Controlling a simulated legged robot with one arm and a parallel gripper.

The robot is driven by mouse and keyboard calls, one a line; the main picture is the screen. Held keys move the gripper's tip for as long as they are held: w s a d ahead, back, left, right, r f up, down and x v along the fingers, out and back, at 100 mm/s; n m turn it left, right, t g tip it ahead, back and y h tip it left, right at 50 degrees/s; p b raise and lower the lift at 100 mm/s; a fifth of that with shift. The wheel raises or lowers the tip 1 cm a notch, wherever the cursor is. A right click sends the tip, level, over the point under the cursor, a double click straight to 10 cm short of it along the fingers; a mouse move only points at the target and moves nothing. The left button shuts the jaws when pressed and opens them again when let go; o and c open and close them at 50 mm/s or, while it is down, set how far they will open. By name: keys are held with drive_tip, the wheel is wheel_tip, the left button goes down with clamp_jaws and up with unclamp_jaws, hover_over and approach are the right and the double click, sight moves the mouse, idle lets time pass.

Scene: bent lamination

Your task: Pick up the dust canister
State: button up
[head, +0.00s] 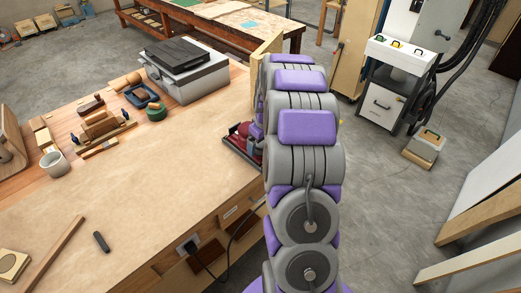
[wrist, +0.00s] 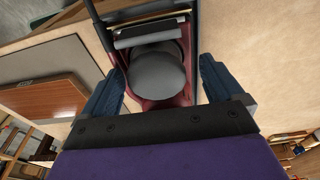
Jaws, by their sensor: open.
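In the wrist view, a grey rounded body that looks like the dust canister (wrist: 158,76) sits in a dark red housing (wrist: 187,88). My gripper (wrist: 162,70) is open, with one dark blue finger on each side of it. I cannot tell whether either finger touches it. In the head view, the red tool (head: 243,138) lies at the right edge of the workbench, partly hidden by my arm. My gripper is hidden behind the arm there, and the canister cannot be made out.
The workbench (head: 150,185) has a wide clear middle. A grey case (head: 187,78) stands at its back, with a green tin (head: 156,111) and wooden tools to the left. A tall wooden board (head: 266,62) rises beside my arm. A cable (head: 205,268) hangs off the front edge.

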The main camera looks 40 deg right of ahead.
drive_tip(key=shift+d, duration=0.5)
drive_tip(key=shift+c, duration=0.2)
drive_tip(key=shift+d, duration=0.1)
drive_tip(key=shift+c, duration=0.7)
drive_tip(key=shift+a+r, duration=0.1)
drive_tip(key=shift+a, duration=0.6)
drive_tip(key=c, duration=0.6)
drive_tip(key=shift+d, duration=0.1)
drive_tip(key=c, duration=0.3)
drive_tip(key=shift+d, duration=0.25)
drive_tip(key=shift+c, duration=1)
